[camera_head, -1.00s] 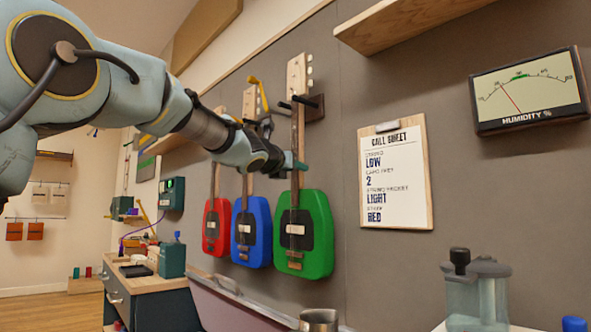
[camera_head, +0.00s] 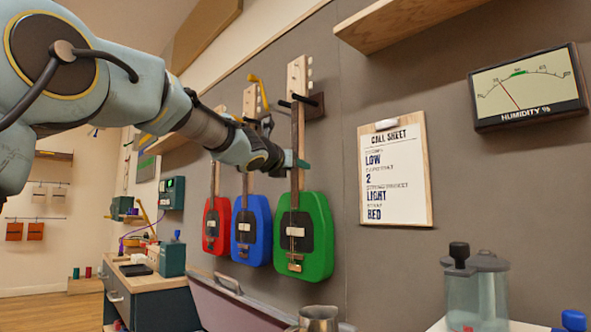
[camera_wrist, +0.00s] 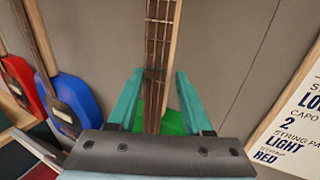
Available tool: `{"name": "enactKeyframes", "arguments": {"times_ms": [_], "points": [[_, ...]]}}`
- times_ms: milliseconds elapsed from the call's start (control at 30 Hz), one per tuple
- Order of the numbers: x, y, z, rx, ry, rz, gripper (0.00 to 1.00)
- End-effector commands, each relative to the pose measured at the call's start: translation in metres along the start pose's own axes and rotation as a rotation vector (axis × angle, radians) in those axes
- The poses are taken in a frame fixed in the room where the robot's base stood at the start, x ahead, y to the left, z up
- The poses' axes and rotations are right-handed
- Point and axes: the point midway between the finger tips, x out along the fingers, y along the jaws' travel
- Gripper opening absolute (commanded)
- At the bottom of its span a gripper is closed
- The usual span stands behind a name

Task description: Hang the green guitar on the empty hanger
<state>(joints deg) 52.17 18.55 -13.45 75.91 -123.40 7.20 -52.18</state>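The green guitar (camera_head: 318,235) hangs upright against the grey wall, right of the blue guitar (camera_head: 262,230). Its neck top is at a dark wall hanger (camera_head: 317,106), with black prongs beside the neck. My gripper (camera_head: 301,163) is at the neck, below the hanger. In the wrist view, my gripper (camera_wrist: 160,78) has its two teal fingers on either side of the neck (camera_wrist: 158,60), with gaps showing between. The green body (camera_wrist: 172,122) shows behind them. The exact seat of the headstock on the prongs is too small to tell.
The red guitar (camera_head: 216,228) hangs at the left of the row. A clipboard call sheet (camera_head: 396,180) and humidity gauge (camera_head: 527,88) are on the wall to the right. A wooden shelf (camera_head: 400,22) juts out above. A metal cup (camera_head: 318,318) and clear container (camera_head: 476,290) stand below.

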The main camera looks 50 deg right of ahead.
Motion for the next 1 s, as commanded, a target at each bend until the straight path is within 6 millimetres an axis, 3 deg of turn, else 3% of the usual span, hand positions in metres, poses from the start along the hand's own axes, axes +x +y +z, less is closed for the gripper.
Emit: {"name": "enactKeyframes", "arguments": {"times_ms": [167,533,1000], "points": [[0.001,0.001,-0.003,-0.001,0.005,0.001,0.71],[-0.006,0.002,-0.009,-0.001,0.012,0.004,0.71],[-0.088,0.001,-0.004,0.001,0.006,0.003,0.71]]}}
